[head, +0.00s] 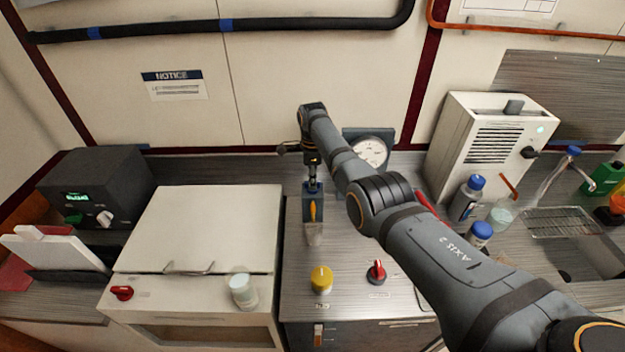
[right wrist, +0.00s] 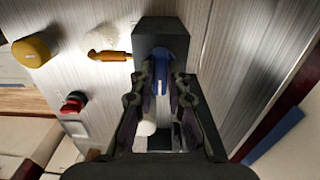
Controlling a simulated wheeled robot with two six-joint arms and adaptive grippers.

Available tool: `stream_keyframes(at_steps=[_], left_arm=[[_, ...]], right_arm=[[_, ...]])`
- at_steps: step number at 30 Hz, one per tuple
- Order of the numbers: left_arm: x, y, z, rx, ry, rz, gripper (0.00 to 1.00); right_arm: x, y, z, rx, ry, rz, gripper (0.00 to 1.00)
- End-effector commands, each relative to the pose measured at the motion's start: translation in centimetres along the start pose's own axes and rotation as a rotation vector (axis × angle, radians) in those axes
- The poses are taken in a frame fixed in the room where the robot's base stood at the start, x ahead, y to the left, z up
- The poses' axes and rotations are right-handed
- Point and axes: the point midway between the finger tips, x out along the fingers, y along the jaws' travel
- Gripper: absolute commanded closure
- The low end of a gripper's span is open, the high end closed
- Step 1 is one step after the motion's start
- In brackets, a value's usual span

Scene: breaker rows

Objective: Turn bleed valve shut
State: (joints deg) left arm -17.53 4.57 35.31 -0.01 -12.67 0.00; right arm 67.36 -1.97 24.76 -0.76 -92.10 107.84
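The valve is a dark blue-grey block (head: 308,204) standing on the counter, with an orange lever (head: 313,211) that points toward the front. The block (right wrist: 160,34) and lever (right wrist: 110,56) also show in the right wrist view. My right gripper (head: 312,180) is directly above the block, pointing down. In the right wrist view its fingers (right wrist: 162,78) straddle a blue part (right wrist: 161,72) at the block; I cannot tell whether they press on it. The lever is outside the fingers. My left gripper is out of view.
Nearer the front are a yellow knob (head: 321,279) and a red knob (head: 376,272). A gauge (head: 369,153) stands behind my right arm. A white cabinet (head: 200,230) is at left; bottles (head: 467,197) are at right.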

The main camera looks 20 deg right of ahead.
Motion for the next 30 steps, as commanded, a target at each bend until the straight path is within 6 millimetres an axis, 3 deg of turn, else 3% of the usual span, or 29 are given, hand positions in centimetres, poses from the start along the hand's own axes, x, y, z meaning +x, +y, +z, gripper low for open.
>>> stream_keyframes(at_steps=[16,30], left_arm=[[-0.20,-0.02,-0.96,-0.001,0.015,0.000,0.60],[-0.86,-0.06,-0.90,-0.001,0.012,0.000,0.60]], right_arm=[[-0.09,0.00,0.01,-0.074,0.000,0.001,1.00],[-0.12,-0.01,0.01,-0.469,0.000,0.001,1.00]])
